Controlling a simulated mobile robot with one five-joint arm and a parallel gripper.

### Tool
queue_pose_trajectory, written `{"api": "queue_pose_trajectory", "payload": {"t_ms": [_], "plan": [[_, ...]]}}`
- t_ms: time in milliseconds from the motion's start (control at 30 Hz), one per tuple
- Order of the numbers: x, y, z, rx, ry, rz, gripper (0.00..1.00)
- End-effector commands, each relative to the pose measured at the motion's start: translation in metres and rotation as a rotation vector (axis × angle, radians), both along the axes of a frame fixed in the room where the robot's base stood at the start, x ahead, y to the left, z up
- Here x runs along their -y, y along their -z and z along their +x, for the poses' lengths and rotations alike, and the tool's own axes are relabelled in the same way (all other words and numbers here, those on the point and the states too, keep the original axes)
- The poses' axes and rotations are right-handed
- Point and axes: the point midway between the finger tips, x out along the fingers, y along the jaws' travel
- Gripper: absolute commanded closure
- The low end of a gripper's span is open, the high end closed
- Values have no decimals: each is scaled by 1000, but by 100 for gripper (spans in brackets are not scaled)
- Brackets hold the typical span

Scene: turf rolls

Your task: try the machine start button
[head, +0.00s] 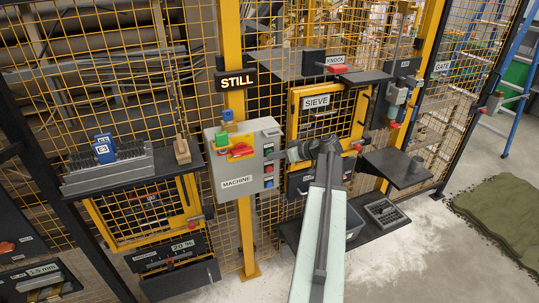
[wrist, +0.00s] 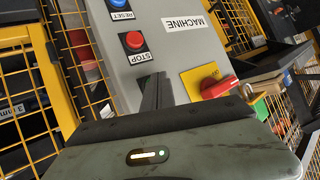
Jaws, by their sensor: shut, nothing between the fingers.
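The grey machine panel (head: 235,187) hangs on the yellow post, and shows upside down in the wrist view (wrist: 180,50). On it are a red STOP button (wrist: 133,40), a blue RESET button (wrist: 117,3) and a red rotary handle (wrist: 220,87) on a yellow plate. My gripper (wrist: 156,78) is shut and empty, its fingers pointing at the panel beside the STOP label. No start button is visible in the wrist view; the fingers cover that part of the panel. In the head view my gripper (head: 291,153) is at the panel's right edge; contact cannot be told.
A shelf with a grey rack (head: 110,172) is to the left. The SIEVE door (head: 317,101) and a dark shelf (head: 398,167) are to the right. Yellow mesh fence surrounds these. Green turf (head: 505,215) lies far right.

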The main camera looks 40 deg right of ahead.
Motion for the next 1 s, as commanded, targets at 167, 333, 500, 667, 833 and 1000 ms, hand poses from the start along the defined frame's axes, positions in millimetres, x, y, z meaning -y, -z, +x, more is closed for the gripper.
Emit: {"api": "queue_pose_trajectory", "payload": {"t_ms": [167,333,500,667,833,1000], "plan": [[1,0,3,1,0,0,100],[1,0,2,1,0,0,100],[0,0,1,1,1,0,100],[-3,0,-6,1,1,0,100],[-5,0,-14,1,1,0,100],[-5,0,-14,1,1,0,100]]}}
